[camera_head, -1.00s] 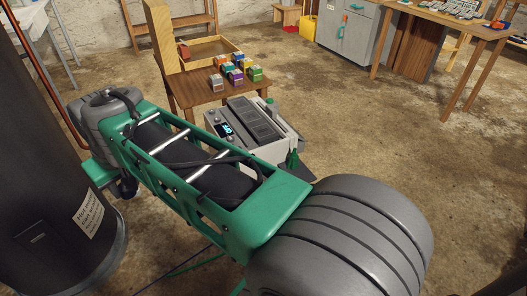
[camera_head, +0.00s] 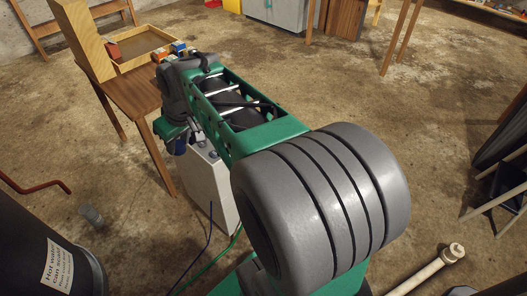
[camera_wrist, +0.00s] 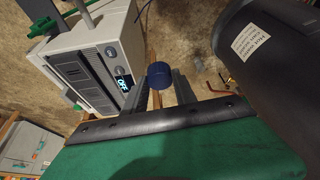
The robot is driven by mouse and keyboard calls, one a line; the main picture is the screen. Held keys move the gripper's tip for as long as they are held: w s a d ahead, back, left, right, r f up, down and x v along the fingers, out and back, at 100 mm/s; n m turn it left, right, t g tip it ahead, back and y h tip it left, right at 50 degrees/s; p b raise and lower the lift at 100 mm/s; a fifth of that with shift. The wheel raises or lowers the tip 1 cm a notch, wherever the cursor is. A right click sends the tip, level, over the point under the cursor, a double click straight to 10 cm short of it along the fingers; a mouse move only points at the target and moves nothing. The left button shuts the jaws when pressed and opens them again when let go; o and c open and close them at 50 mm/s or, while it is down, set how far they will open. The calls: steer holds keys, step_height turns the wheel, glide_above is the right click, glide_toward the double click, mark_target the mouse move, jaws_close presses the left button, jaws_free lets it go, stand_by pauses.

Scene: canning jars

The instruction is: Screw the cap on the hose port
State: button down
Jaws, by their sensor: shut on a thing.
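A dark blue cap (camera_wrist: 158,73) is between the fingertips of my gripper (camera_wrist: 166,86) in the wrist view. My gripper is shut on it and holds it off the floor. A bit of blue, apparently the same cap (camera_head: 180,147), shows below my wrist in the head view, near the light grey appliance (camera_head: 210,185). In the wrist view the appliance (camera_wrist: 88,68) is left of the cap, with a vent and a lit display reading OFF. The cap looks apart from it. I cannot make out the hose port in either view.
A wooden table (camera_head: 136,98) with a tray and coloured blocks stands behind the appliance. A dark tank with a hot-water label (camera_head: 58,267) is at lower left. A green hose (camera_head: 210,262) lies near the appliance. A pale pipe (camera_head: 430,270) is at lower right.

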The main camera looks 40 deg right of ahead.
steer(key=s+d+f+n+p, duration=0.1)
steer(key=s+d+f, duration=0.2)
steer(key=d+f, duration=0.2)
steer(key=s+d+f+n+y+p, duration=0.1)
steer(key=s+d+f+p, duration=0.1)
steer(key=d+f, duration=0.3)
steer(key=s+d+f+n+p, duration=0.1)
steer(key=s+d+f+n, duration=0.1)
steer(key=d+f, duration=0.4)
steer(key=shift+s+d+f+g+y, duration=0.1)
steer(key=shift+s+d, duration=0.15)
steer(key=shift+d, duration=0.6)
steer(key=shift+s+d+r+g+y, duration=0.1)
steer(key=shift+s+d, duration=0.2)
steer(key=shift+d, duration=0.6)
steer(key=shift+s+d+f+g+y, duration=0.1)
steer(key=shift+s+d, duration=0.15)
steer(key=shift+d, duration=0.6)
steer(key=shift+f+b, duration=1.35)
steer(key=shift+f, duration=0.95)
steer(key=shift+f+b, duration=0.95)
steer(key=shift+f, duration=0.05)
steer(key=c, duration=1.5)
jaws_free()
jaws_close()
